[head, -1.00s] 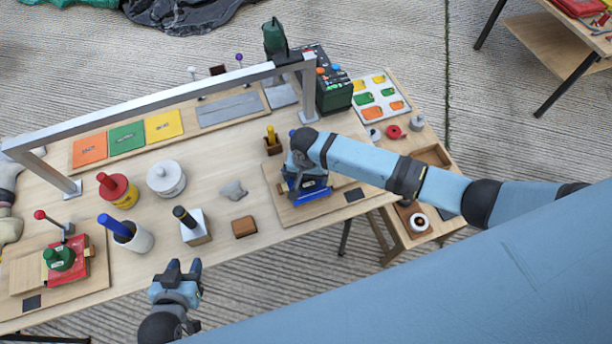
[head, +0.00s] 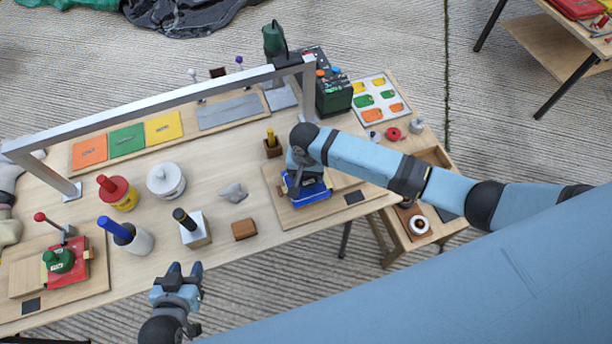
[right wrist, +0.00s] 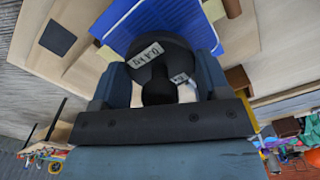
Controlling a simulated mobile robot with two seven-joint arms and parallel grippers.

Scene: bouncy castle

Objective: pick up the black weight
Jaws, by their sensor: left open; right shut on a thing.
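The black weight (right wrist: 163,58) is round with white labels and fills the middle of the right wrist view. My right gripper (head: 292,184) is shut on it, with one finger on each side in the right wrist view (right wrist: 160,78). The weight is over or close to a blue ribbed platform (head: 314,192), also in the right wrist view (right wrist: 170,22). I cannot tell whether they touch. In the head view, my right wrist hides most of the weight. My left gripper (head: 177,275) is open and empty at the table's front edge.
The platform stands on a wooden board (head: 341,196). A wooden block (head: 244,229), a grey lump (head: 233,193) and a black-handled block (head: 195,229) lie to its left. A metal frame (head: 190,97) spans the table. A green-lidded red device (head: 68,265) stands far left.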

